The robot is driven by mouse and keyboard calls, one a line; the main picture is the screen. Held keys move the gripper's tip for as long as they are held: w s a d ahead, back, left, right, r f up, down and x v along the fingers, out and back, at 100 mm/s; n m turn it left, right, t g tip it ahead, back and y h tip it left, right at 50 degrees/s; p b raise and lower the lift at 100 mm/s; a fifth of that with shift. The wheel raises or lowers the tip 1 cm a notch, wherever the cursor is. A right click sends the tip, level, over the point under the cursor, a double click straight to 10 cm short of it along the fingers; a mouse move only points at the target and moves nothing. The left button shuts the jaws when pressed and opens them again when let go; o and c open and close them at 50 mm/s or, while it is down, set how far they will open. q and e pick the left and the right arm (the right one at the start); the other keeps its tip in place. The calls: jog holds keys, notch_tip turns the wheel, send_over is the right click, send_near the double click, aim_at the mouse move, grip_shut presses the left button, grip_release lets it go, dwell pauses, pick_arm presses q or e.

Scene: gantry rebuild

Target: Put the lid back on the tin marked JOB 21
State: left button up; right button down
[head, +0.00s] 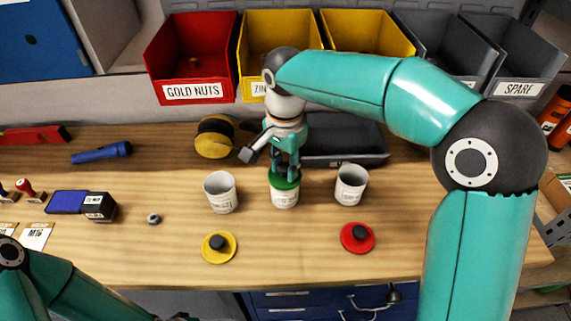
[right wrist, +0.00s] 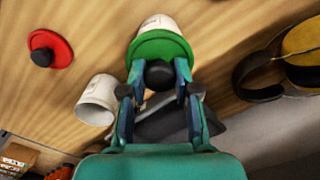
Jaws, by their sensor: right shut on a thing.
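Three white tins stand in a row on the wooden bench: a left tin (head: 221,194), a middle tin (head: 285,199) and a right tin (head: 350,187). Their labels are too small to read. My right gripper (head: 286,169) is shut on the dark knob of the green lid (head: 282,183), which is at the mouth of the middle tin. The green lid (right wrist: 160,47) also shows in the right wrist view; I cannot tell whether it is fully seated. The left and right tins are open. A yellow lid (head: 228,254) and a red lid (head: 366,245) lie on the bench.
A grey tray (head: 345,158) and yellow-and-black round object (head: 214,140) sit behind the tins. A nut (head: 154,219), dark blocks and a blue torch (head: 100,153) lie left. Bins, including a red one (head: 193,92), line the back. Bench between the lids is clear.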

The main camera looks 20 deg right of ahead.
dwell(0.3)
jog(key=shift+c, duration=1.4)
grip_release()
jog(key=shift+r, duration=0.1)
jog(key=shift+r+p, duration=3.1)
jog(key=shift+r, duration=0.3)
jog(key=shift+c, duration=0.4)
grip_shut()
jog(key=shift+f, duration=0.2)
